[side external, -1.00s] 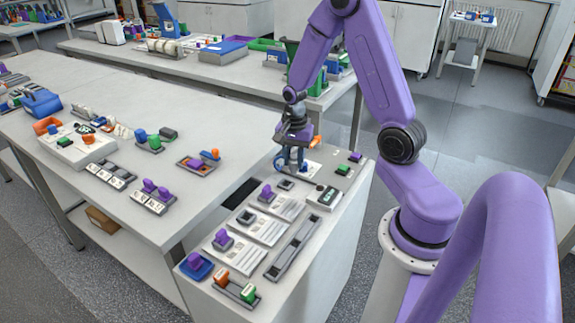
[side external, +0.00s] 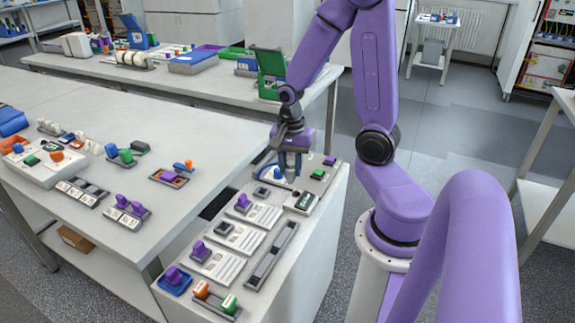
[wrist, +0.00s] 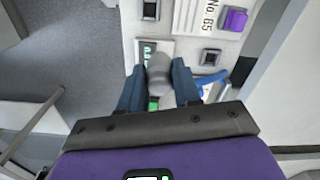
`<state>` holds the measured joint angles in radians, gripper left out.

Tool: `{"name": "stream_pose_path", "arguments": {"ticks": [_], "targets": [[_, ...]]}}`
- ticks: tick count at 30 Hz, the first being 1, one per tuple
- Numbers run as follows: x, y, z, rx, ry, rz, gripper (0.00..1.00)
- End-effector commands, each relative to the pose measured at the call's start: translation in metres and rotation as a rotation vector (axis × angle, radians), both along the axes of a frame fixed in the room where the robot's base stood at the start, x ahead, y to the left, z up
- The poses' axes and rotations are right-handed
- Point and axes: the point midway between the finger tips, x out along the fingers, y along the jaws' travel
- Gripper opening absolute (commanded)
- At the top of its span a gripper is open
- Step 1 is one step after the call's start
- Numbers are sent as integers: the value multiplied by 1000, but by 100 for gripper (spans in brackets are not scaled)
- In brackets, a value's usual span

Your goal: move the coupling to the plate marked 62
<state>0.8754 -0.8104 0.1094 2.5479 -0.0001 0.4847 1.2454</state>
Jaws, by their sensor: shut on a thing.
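My gripper (wrist: 159,85) is shut on a grey rounded piece (wrist: 160,72), which I take to be the coupling; its lower end is partly hidden. In the side view my gripper (side external: 290,170) is low over the far end of the narrow bench top, and the piece in it is hard to make out. In the wrist view a plate marked No. 65 (wrist: 190,16) lies ahead, with a purple block (wrist: 235,18) beside its label. I cannot read a 62 on any plate. The label plates (side external: 262,216) in the side view are too small to read.
A dark-screened box (side external: 302,201) and a long grey rail (side external: 272,255) stand near the plates. A blue part (wrist: 215,77) lies close to the right of my fingers. A blue tray with a purple piece (side external: 174,281) sits at the near end. The floor is open right of the bench.

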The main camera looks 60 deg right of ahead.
Motion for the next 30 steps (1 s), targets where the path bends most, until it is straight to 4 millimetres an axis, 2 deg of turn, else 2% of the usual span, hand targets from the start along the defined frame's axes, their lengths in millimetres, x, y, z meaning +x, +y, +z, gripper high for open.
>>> {"name": "stream_pose_path", "arguments": {"ticks": [7,11,17,24,30], "targets": [[-5,3,3,1,-2,1,0],[2,9,2,0,0,28,0],[47,41,-7,0,2,172,0],[104,99,-24,0,2,387,0],[127,133,-35,0,0,496,0]]}}
